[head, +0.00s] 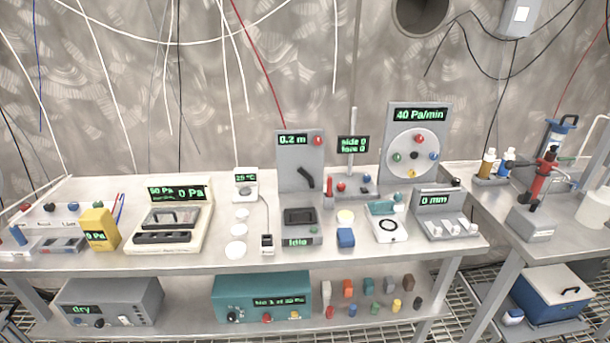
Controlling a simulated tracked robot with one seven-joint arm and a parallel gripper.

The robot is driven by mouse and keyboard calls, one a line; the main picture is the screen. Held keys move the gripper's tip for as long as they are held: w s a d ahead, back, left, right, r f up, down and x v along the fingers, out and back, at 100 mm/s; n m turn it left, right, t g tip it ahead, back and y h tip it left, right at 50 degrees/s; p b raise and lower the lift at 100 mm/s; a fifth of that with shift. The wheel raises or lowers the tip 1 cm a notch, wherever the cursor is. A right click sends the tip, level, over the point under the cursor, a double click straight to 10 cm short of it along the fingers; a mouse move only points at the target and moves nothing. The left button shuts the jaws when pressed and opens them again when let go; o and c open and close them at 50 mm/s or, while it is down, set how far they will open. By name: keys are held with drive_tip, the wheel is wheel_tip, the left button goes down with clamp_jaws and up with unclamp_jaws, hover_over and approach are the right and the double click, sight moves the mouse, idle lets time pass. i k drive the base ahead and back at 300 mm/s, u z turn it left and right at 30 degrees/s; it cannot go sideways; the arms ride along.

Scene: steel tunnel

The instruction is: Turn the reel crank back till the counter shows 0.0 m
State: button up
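The reel unit is a grey upright panel (300,160) at the back of the bench, near the middle of the head view. Its counter (293,140) shows 0.2 m in green digits. A dark crank-like arm (305,178) sits low on the panel's front, slanting down to the right. A red knob (318,140) is at the panel's upper right. I cannot tell for sure which of these parts is the crank's grip. My gripper is not in view, and nothing touches the panel's front.
A dark device reading Idle (302,238) stands in front of the reel panel. A small post with a sign (353,146) and the 40 Pa/min panel (414,143) stand to its right. White discs (236,249) lie to its left. Cables hang along the wall behind.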

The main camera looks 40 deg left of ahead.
sight(302, 173)
drive_tip(key=u, duration=0.3)
drive_tip(key=i, duration=0.85)
drive_tip(key=u, duration=1)
drive_tip(key=i, duration=0.35)
drive_tip(key=u, duration=0.2)
drive_tip(key=k, duration=0.8)
drive_tip(key=u, duration=0.2)
drive_tip(key=i, duration=0.8)
drive_tip(key=z, duration=0.1)
